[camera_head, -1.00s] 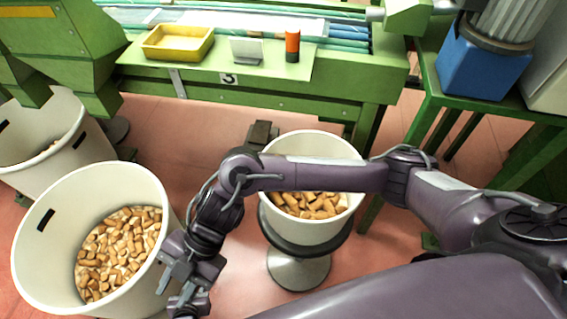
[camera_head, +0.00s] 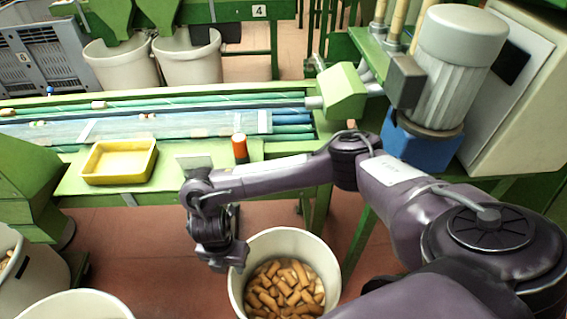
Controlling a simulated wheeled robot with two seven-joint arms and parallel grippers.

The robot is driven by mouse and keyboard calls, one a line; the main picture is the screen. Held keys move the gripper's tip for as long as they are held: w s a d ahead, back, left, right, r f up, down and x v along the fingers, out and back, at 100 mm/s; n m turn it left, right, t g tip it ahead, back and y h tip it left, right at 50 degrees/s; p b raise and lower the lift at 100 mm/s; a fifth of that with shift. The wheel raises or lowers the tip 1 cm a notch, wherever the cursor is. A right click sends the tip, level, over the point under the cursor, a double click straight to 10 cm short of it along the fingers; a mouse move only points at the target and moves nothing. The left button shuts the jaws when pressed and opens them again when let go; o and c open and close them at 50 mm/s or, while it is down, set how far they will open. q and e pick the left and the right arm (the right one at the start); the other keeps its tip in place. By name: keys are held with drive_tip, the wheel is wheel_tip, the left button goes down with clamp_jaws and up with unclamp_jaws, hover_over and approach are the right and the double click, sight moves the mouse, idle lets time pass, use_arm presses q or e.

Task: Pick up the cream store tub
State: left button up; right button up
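A cream tub (camera_head: 290,243) holding brown cork stoppers (camera_head: 283,290) stands on the floor side of the green bench, at bottom centre. Its lower part is cut off by the frame. My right gripper (camera_head: 230,263) points down at the tub's left rim and overlaps it in the picture. I cannot tell whether it touches the rim, or how far its fingers are apart. Other cream tubs show at lower left (camera_head: 75,306) and at the left edge (camera_head: 36,285); I cannot tell which tub is called the store tub. My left gripper is out of view.
The green bench carries a yellow tray (camera_head: 119,162), an orange-and-black cylinder (camera_head: 240,149) and a small metal plate (camera_head: 194,162). A grey motor on a blue base (camera_head: 430,145) stands at right. Two more cream tubs (camera_head: 190,65) stand behind the bench.

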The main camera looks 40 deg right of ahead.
sight(233, 270)
wheel_tip(233, 270, down, 5)
drive_tip(key=shift+d+f+b, duration=0.1)
drive_tip(key=shift+d+b, duration=0.05)
drive_tip(key=shift+b, duration=0.75)
clamp_jaws()
idle(0.7)
